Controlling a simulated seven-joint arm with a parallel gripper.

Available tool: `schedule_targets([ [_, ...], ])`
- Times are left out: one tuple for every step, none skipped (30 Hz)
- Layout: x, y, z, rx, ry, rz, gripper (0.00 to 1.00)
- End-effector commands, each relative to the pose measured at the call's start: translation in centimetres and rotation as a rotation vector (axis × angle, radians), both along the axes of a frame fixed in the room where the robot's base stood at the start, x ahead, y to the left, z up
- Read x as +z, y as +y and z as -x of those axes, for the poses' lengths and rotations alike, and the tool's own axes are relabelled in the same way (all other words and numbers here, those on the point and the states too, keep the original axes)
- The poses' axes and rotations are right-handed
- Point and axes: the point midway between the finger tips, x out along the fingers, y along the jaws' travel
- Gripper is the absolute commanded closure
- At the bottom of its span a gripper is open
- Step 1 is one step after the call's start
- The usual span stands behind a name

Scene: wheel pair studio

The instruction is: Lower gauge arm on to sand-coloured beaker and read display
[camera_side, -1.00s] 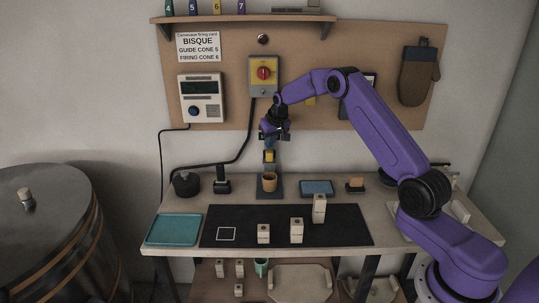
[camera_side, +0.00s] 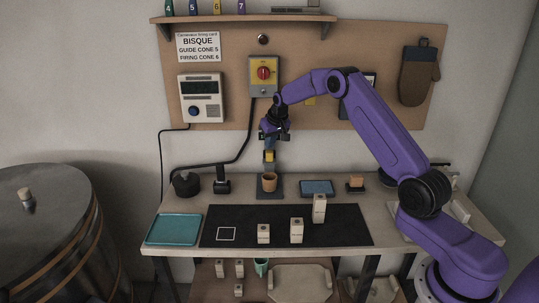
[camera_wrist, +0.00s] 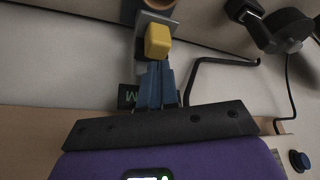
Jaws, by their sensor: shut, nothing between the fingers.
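The sand-coloured beaker (camera_side: 269,183) stands upright on the dark base of the gauge (camera_side: 278,193) at the back of the bench. In the wrist view only a brown edge (camera_wrist: 130,8) of what looks like it shows. The gauge arm carries a yellow block (camera_side: 269,156) above the beaker, also seen in the wrist view (camera_wrist: 158,41). My gripper (camera_side: 270,147) is shut and points down, its blue-grey fingertips (camera_wrist: 156,63) at or just above the yellow block; I cannot tell whether they touch. A dark display with green characters (camera_wrist: 128,96) is mostly hidden behind the fingers, so its reading is not legible.
A black mat (camera_side: 345,236) with several pale blocks lies in front, beside a teal tray (camera_side: 173,229). A black round pot (camera_side: 186,184) and a small dark stand (camera_side: 222,184) are left of the gauge; a blue-topped pad (camera_side: 317,187) is right.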

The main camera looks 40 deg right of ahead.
Motion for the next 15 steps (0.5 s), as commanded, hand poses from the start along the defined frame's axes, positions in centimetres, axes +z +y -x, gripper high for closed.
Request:
schedule_targets([
  [0.00,0.00,0.00,0.000,0.000,0.000,1.00],
  [0.00,0.00,0.00,0.000,0.000,0.000,1.00],
  [-0.01,0.00,0.00,0.000,0.000,0.000,1.00],
  [-0.02,0.00,0.00,0.000,0.000,0.000,1.00],
  [-0.06,0.00,0.01,0.000,0.000,0.000,1.00],
  [-0.13,0.00,0.01,0.000,0.001,0.000,1.00],
  [-0.20,0.00,0.01,0.000,0.001,0.000,1.00],
  [-0.28,0.00,0.01,0.000,0.001,0.000,1.00],
  [-0.38,0.00,0.01,0.000,0.001,0.000,1.00],
  [-0.47,0.01,0.01,0.000,0.001,0.000,1.00],
  [-0.55,0.00,0.01,0.000,0.001,0.000,1.00],
  [-0.64,0.00,0.01,0.000,0.001,0.000,1.00],
  [-0.72,0.00,0.00,0.000,0.001,0.000,1.00],
  [-0.79,0.00,-0.01,0.000,0.001,0.000,1.00],
  [-0.89,0.01,-0.01,0.000,0.000,0.000,1.00],
])
